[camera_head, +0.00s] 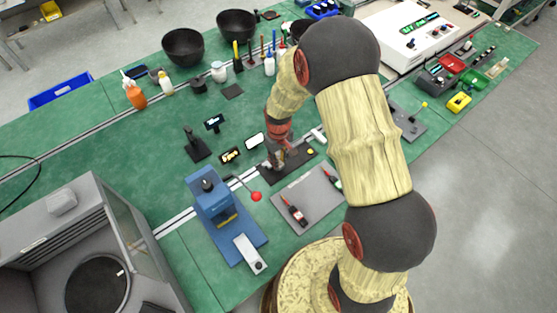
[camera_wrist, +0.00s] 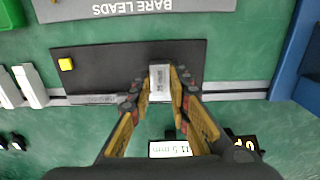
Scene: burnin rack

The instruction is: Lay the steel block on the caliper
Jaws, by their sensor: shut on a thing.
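My gripper (camera_wrist: 160,86) is shut on a small pale grey steel block (camera_wrist: 160,79) with printed marks on its face. The block is over the dark mat (camera_wrist: 105,62); I cannot tell whether it touches anything below. A thin grey bar (camera_wrist: 95,99), which looks like the caliper, lies along the mat's near edge, left of the fingers. The left finger hides its right end. In the head view my gripper (camera_head: 277,158) is over the dark mat (camera_head: 270,177), and the block is too small to make out clearly.
A small display (camera_wrist: 169,149) stands near the mat. A blue press (camera_head: 212,205) with a red-knobbed lever is left of the mat in the head view. A grey tray (camera_head: 315,205) with red-and-black tools is in front.

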